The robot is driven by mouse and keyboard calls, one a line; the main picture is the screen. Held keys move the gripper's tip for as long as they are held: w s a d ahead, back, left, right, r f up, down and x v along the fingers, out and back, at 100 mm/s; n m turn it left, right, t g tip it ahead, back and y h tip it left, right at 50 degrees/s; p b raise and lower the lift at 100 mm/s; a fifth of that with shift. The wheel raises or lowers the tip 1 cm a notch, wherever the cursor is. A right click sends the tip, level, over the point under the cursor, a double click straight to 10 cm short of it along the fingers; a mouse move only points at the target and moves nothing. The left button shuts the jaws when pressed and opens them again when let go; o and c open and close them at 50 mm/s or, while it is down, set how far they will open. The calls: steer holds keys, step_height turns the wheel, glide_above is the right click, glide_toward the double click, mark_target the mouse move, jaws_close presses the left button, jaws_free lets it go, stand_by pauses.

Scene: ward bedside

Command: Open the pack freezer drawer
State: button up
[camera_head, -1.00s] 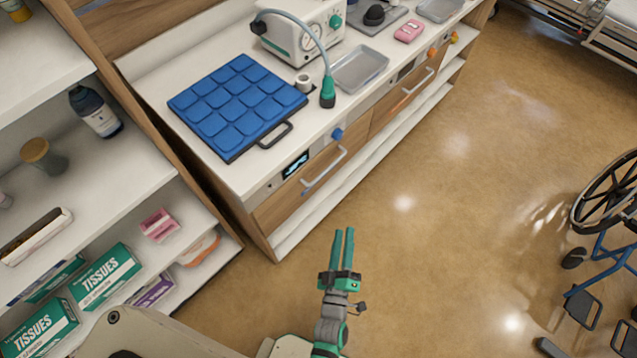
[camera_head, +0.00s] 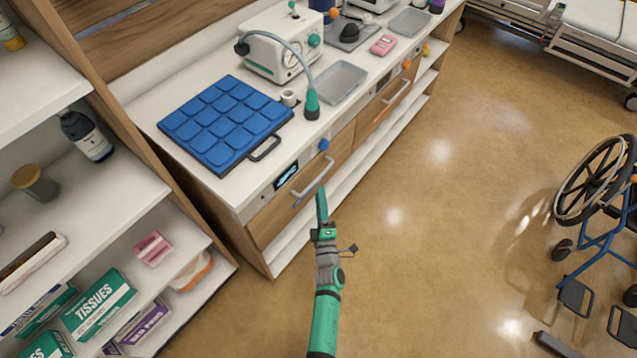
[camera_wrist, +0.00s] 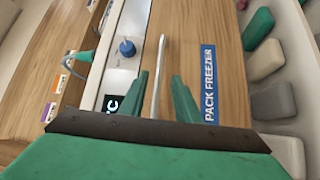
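The pack freezer drawer (camera_head: 272,218) is the left wooden drawer under the counter, and its front looks flush and shut. Its pale bar handle (camera_head: 318,180) is in front of the upper part. In the wrist view, the blue "PACK FREEZER" label (camera_wrist: 209,84) is on the wooden front (camera_wrist: 180,50), right of the handle (camera_wrist: 158,80). My gripper (camera_head: 321,194) is at the handle in the head view. In the wrist view, my gripper (camera_wrist: 161,92) has its two green fingers apart, with the handle between them in the picture. I see no finger touching it.
A blue padded mat (camera_head: 225,120), a white machine with a hose (camera_head: 283,50) and a metal tray (camera_head: 338,82) are on the counter. A blue knob (camera_head: 324,145) is above the drawer. Shelves (camera_head: 130,190) stand at left, a wheelchair (camera_head: 600,200) at right. The floor between is clear.

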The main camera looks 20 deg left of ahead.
steer(key=x, duration=0.5)
steer(key=shift+w, duration=0.35)
steer(key=shift+s+a, duration=0.1)
steer(key=shift+a, duration=0.05)
jaws_close()
